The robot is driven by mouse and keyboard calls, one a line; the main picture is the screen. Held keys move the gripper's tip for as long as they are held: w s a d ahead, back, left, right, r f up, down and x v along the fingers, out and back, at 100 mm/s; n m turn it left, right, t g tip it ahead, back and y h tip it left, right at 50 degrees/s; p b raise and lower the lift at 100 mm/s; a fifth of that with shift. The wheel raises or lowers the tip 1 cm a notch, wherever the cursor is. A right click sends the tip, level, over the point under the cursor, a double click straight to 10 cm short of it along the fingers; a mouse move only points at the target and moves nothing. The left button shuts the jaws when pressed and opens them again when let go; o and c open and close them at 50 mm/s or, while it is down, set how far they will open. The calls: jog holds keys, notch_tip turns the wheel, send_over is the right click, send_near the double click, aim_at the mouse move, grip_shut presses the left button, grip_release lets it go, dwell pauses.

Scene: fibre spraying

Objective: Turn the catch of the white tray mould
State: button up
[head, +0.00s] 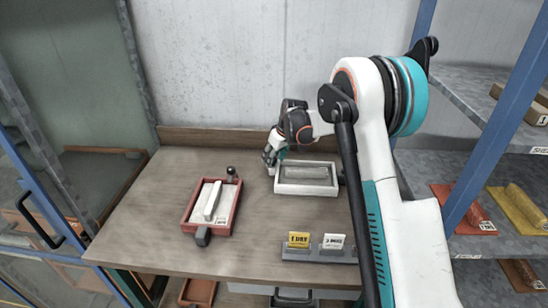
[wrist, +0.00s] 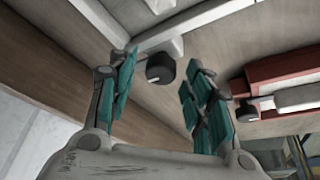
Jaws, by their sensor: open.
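The white tray mould (head: 307,188) lies on the bench with a grey slab in it. Its wall also shows at the top of the wrist view (wrist: 215,13). A dark round catch knob (wrist: 160,69) sits beside that wall on a short arm. My gripper (head: 269,158) is at the left end of the white mould in the head view, and it hides that end's catch there. In the wrist view my gripper's teal-padded fingers (wrist: 162,82) are open, one on each side of the knob. I cannot tell whether either finger touches it.
A red mould (head: 187,229) with a pale block and dark catches lies to the left; it shows at right in the wrist view (wrist: 285,68). Yellow (head: 299,240) and white (head: 333,241) cards stand at the front edge. Shelves (head: 490,245) flank the right. The bench's left part is clear.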

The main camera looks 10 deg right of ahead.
jog(key=v, duration=1.2)
jog(key=shift+d+f, duration=0.1)
jog(key=s+a+r+m+t, duration=0.1)
jog(key=s+r, duration=0.3)
jog(key=s, duration=0.3)
jog(key=s+a+r+m+h, duration=0.1)
jog(key=s+r, duration=0.3)
jog(key=s, duration=0.3)
jog(key=s+r+m+t, duration=0.1)
jog(key=s+r, duration=0.2)
jog(key=s, duration=0.4)
jog(key=s+f+m, duration=0.1)
jog(key=s+f, duration=0.1)
jog(key=s, duration=0.9)
jog(key=s+f+m+t+h+b, duration=0.1)
jog(key=s+f, duration=0.2)
jog(key=s, duration=0.7)
jog(key=shift+s+a+m, duration=0.25)
jog(key=shift+s+m, duration=0.05)
jog(key=shift+s, duration=0.1)
